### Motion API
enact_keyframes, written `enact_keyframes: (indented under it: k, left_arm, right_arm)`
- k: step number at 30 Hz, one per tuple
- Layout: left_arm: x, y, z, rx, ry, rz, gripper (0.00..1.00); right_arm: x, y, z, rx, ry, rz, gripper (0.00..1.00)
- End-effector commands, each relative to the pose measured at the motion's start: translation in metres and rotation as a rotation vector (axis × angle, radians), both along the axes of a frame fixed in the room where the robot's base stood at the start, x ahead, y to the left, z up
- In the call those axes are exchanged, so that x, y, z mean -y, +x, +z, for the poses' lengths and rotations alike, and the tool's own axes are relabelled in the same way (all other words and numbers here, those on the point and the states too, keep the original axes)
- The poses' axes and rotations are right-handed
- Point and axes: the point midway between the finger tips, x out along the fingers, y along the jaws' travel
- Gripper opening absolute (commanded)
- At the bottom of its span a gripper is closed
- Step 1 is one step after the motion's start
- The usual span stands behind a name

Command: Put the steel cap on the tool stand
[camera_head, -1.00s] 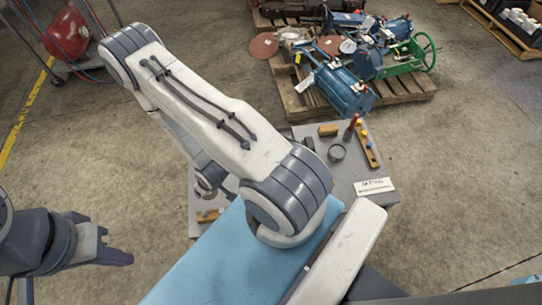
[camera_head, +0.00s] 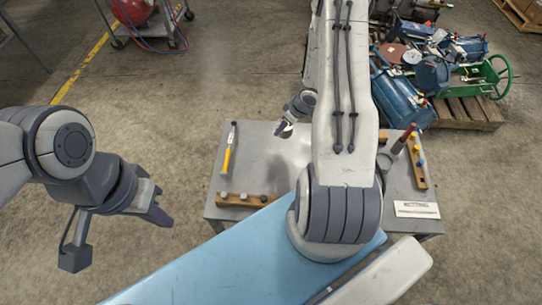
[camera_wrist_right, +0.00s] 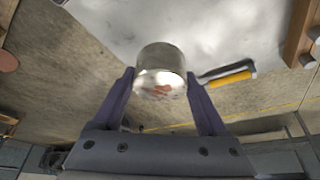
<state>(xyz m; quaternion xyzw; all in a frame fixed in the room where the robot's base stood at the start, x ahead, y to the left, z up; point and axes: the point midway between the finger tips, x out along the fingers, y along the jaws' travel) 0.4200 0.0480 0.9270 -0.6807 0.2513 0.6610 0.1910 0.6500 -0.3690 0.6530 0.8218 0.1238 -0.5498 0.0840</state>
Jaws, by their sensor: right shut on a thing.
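The steel cap (camera_wrist_right: 160,72), a short shiny metal cylinder, is between the two fingers of my right gripper (camera_wrist_right: 160,92) in the right wrist view. In the head view my right gripper (camera_head: 288,128) holds it above the far part of the grey table, right of the yellow-handled tool. A wooden strip with coloured pegs (camera_head: 418,165) lies at the table's right, and another with dark and grey knobs (camera_head: 243,200) lies at the front left. I cannot tell which of these, if either, is the tool stand. My left gripper (camera_head: 115,236) is open and empty, left of the table.
A yellow-handled tool (camera_head: 229,150) lies on the grey table (camera_head: 262,160). A grey ring (camera_head: 385,161) and a red-handled item (camera_head: 404,138) are partly behind my right arm. A white label card (camera_head: 416,209) is at the front right. A loaded pallet (camera_head: 470,112) stands behind.

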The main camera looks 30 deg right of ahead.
Motion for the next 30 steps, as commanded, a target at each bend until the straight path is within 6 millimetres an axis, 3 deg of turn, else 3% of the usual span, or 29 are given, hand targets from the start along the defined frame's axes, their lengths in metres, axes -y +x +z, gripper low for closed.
enact_keyframes:
  k: [1, 6, 13, 17, 24, 30]
  left_arm:
    - [0.0, 0.0, -0.006, 0.0, 0.0, 0.0, 0.0]
    - [0.0, 0.0, -0.012, 0.0, 0.0, 0.0, 0.0]
    - [0.0, 0.0, -0.018, 0.0, 0.0, 0.0, 0.0]
    - [0.0, 0.0, -0.038, 0.0, 0.0, 0.0, 0.0]
    - [0.0, 0.0, -0.085, 0.0, 0.0, 0.0, 0.0]
    - [0.0, 0.0, -0.107, 0.0, 0.0, 0.0, 0.0]
  right_arm:
    - [0.015, -0.002, -0.003, 0.004, -0.004, 0.001, 0.01]
    - [0.047, -0.009, -0.002, 0.004, -0.002, 0.02, 0.01]
    - [0.063, -0.014, -0.004, 0.003, 0.001, 0.033, 0.01]
    - [0.045, -0.009, -0.02, 0.001, 0.004, 0.038, 0.01]
    - [-0.008, 0.006, -0.055, 0.001, 0.003, 0.041, 0.01]
    - [-0.039, 0.015, -0.07, 0.003, 0.001, 0.038, 0.01]
